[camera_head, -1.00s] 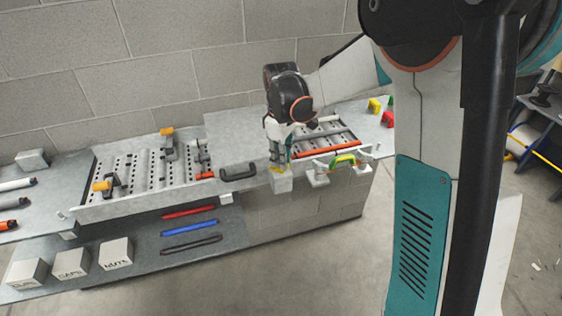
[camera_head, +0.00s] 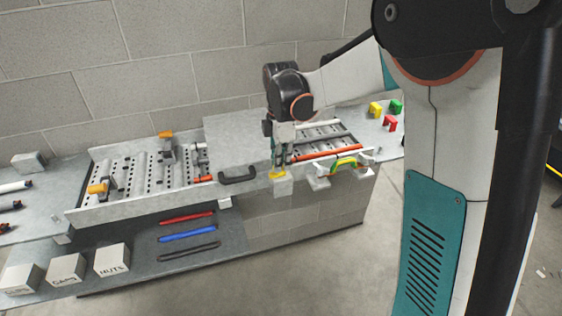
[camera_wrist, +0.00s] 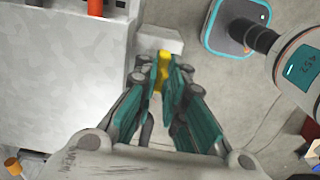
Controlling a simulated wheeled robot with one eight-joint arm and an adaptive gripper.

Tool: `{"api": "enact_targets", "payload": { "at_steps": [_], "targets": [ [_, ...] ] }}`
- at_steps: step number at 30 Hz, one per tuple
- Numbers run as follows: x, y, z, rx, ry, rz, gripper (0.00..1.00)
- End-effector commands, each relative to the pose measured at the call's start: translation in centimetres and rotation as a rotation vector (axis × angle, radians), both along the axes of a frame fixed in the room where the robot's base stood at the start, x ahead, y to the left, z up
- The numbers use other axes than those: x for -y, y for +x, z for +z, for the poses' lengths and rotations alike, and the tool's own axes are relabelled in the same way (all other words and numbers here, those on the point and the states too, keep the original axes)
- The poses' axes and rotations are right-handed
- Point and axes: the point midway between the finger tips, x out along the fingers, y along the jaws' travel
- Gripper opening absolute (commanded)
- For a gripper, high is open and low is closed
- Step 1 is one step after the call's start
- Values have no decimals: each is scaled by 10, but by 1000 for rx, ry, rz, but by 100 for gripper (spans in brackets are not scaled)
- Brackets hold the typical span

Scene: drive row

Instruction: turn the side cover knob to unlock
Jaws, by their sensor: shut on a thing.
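The side cover knob (camera_head: 277,174) is a small yellow piece on a pale grey block (camera_head: 284,187) at the bench's front edge, right of the cover's black handle. My gripper (camera_head: 281,162) points down from above with its teal fingers shut on the knob. In the wrist view the yellow knob (camera_wrist: 164,58) shows between the fingertips of my gripper (camera_wrist: 164,85), and the grey block (camera_wrist: 157,38) lies just beyond. The fingers hide part of the knob, so I cannot tell its exact turn. The flat grey cover (camera_head: 240,135) lies left of my gripper.
A black handle (camera_head: 238,176) sits close to the left. A perforated roller bed (camera_head: 118,190) is further left. Floor in front of the bench is clear.

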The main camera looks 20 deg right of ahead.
Motion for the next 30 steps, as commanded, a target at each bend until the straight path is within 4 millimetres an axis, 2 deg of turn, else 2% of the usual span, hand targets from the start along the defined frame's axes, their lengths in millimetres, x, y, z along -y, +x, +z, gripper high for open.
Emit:
{"api": "enact_targets", "payload": {
  "at_steps": [18, 19, 21, 30],
  "targets": [
    [0, 1, 1, 2, 0, 38, 0],
    [0, 1, 1, 2, 0, 38, 18],
    [0, 1, 1, 2, 0, 38, 31],
    [0, 0, 1, 1, 0, 37, 31]
  ]
}}
